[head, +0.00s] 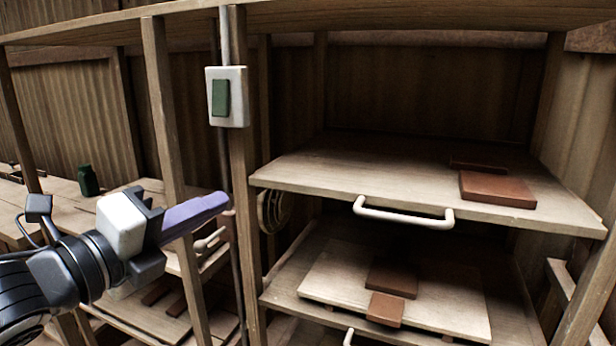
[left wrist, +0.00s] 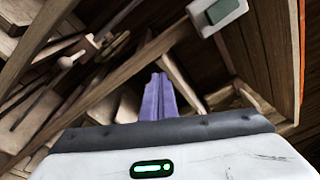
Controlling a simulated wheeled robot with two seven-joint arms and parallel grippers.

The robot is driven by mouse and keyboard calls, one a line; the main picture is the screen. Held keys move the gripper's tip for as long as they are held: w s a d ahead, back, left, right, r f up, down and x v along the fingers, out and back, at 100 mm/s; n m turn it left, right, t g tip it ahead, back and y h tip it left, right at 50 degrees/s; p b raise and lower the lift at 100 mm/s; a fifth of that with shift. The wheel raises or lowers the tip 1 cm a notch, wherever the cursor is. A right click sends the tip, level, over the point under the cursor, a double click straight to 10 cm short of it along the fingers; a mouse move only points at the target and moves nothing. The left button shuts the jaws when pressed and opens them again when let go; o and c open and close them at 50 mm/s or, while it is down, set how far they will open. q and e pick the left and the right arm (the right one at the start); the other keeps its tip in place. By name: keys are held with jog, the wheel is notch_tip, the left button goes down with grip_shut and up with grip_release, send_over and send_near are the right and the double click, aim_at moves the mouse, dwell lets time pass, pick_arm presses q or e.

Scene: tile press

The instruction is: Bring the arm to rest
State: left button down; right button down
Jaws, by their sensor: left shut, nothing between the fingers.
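My left gripper (head: 224,199) reaches in from the left in the head view, its purple fingers shut with nothing between them. The fingertips are close to the wooden post and the thin rod beside it; I cannot tell whether they touch. The shut fingers also show in the left wrist view (left wrist: 160,88), pointing away from the camera. My right gripper is not in either view.
A white switch box (head: 239,97) with a green button is on the post above my gripper. To the right, an upper shelf with a pale handle (head: 403,213) holds brown tiles (head: 497,189). A lower board (head: 450,308) carries more tiles. A dark green jar (head: 88,181) stands left.

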pick_arm(q)
jog(key=s+f+n+g+y, duration=0.25)
jog(key=f+n, duration=1.25)
jog(key=f, duration=1.4)
jog(key=s+a+f+n+g+y, duration=0.1)
jog(key=s+f+n+g+y, duration=0.2)
jog(key=s+f+n, duration=0.9)
jog(key=s+f+g, duration=0.1)
jog(key=s+f, duration=0.7)
jog(key=f, duration=0.3)
jog(key=shift+s+a+f, duration=0.2)
jog(key=shift+s, duration=0.2)
jog(key=shift+y, duration=0.25)
